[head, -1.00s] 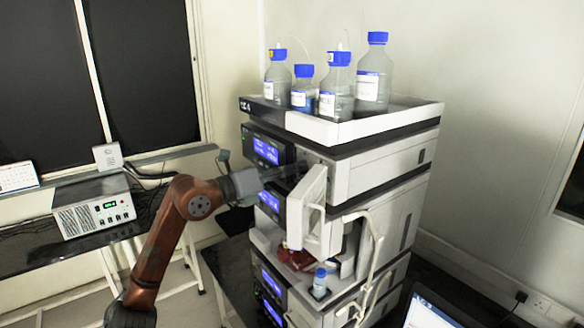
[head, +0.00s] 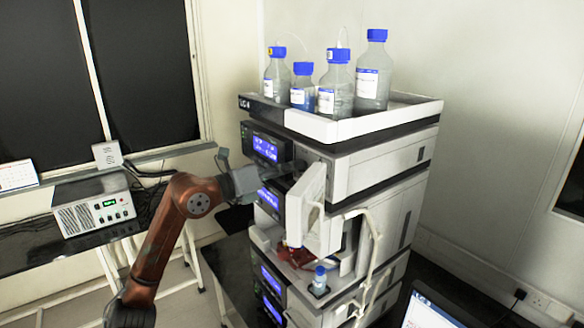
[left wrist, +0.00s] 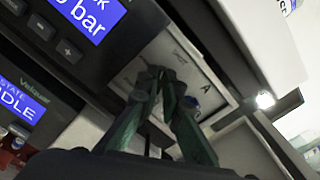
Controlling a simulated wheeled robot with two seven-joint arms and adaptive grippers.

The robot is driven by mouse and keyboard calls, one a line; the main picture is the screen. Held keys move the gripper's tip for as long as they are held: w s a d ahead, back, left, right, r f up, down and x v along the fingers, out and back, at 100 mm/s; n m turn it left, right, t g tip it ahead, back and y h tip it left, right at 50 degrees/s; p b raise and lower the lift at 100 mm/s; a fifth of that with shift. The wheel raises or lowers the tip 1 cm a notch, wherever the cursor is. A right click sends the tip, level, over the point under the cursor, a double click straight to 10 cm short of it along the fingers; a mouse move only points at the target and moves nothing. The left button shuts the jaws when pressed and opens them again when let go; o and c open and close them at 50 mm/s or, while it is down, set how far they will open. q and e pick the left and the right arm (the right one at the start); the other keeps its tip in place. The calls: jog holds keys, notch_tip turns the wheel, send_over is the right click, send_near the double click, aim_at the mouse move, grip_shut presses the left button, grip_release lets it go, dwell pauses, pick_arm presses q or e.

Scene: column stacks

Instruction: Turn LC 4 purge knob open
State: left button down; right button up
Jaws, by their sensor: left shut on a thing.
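The LC 4 column stack (head: 385,170) stands at centre right in the head view, with its label on the top tray edge. My left gripper (head: 290,168) reaches its front from the left, beside the upper displays; its tips are hard to see there. In the left wrist view my left gripper (left wrist: 163,78) has its green fingers drawn together at a pale recessed panel (left wrist: 190,62) marked "A". It is shut on what seems to be the purge knob, which the fingertips mostly hide. The knob's turn angle cannot be told. My right gripper is not in view.
An open white door (head: 307,210) juts out just right of the gripper. Several blue-capped bottles (head: 373,75) stand in the top tray (head: 390,122). A pale tube (head: 375,250) loops down the side. A laptop (head: 430,305) is at lower right.

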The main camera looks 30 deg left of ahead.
pick_arm(q)
jog(key=n, duration=0.5)
jog(key=n+b, duration=0.1)
jog(key=n, duration=0.4)
jog(key=shift+a+f+n, duration=0.15)
jog(key=shift+f+n, duration=0.05)
jog(key=shift+n, duration=0.2)
dwell(0.5)
jog(key=c, duration=2.1)
grip_release()
